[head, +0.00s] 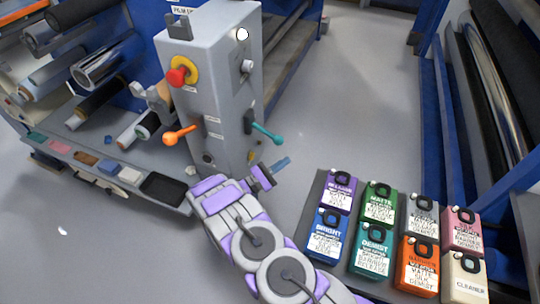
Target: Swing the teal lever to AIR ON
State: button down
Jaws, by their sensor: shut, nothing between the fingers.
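The teal lever (267,132) sticks out from the right-hand side of the grey control column (205,85). It slopes down to the right from a dark pivot and ends in a small round knob. The AIR ON marking cannot be read here. My gripper (279,163) is shut and empty, just below the lever's knob in the picture. A gap shows between them in this view, but their difference in depth is hard to tell. My arm comes up from the bottom of the picture.
The column also carries an orange lever (179,135) and a red knob on a yellow disc (182,72). Several coloured labelled containers (377,203) stand on a dark tray at right. Film rollers (97,69) are at left. Bare floor (340,110) lies right of the lever.

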jog(key=a+f+n+t+y+b, duration=0.1)
jog(key=a+f+n+t+y, duration=0.4)
jog(key=a+f+n+t, duration=0.2)
notch_tip(320, 180, down, 4)
jog(key=s+a+t, duration=0.1)
jog(key=a+t, duration=0.1)
jog(key=t, duration=0.1)
jog(key=shift+a+r+b, duration=0.25)
jog(key=shift+a+b, duration=0.05)
jog(key=shift+a, duration=0.05)
jog(key=shift+w, duration=0.1)
